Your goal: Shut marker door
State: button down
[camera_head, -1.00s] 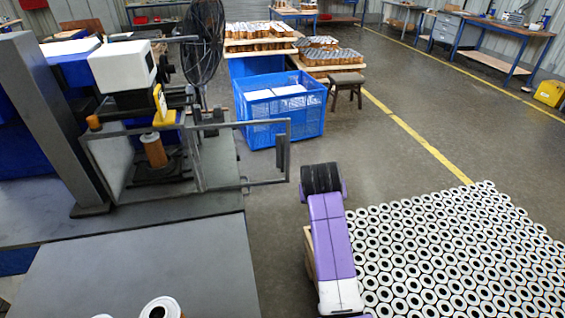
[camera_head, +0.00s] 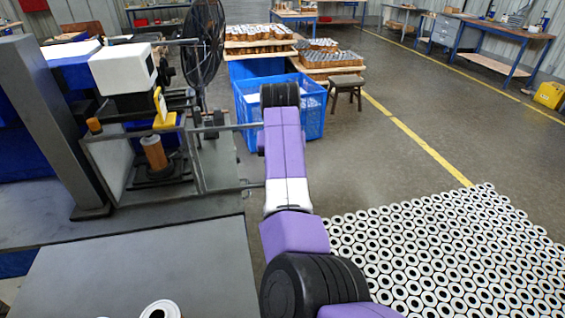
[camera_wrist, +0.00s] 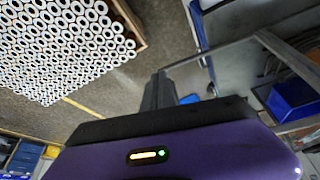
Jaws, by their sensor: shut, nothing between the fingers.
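The marker (camera_head: 122,70) stands at the left in the head view, with an orange filter cartridge (camera_head: 155,152) inside. Its door, a grey open frame (camera_head: 228,127), is swung open and sticks out to the right. My arm hides the door's right end. In the wrist view, my gripper (camera_wrist: 160,76) is shut and empty, its dark fingertips close to a thin grey bar of the frame (camera_wrist: 212,52). I cannot tell whether they touch. In the head view my arm hides the fingers.
A blue crate (camera_head: 244,110) stands behind the door. White cartridges (camera_head: 440,255) cover a large pallet at the lower right. Open floor (camera_head: 350,150) lies right of my arm.

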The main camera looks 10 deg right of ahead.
jog(key=w+d+f, duration=0.1)
jog(key=w+f, duration=0.2)
jog(key=w, duration=0.2)
jog(key=shift+w+d+f, duration=0.15)
jog(key=shift+d+f, duration=0.05)
jog(key=shift+f, duration=0.2)
dwell(0.4)
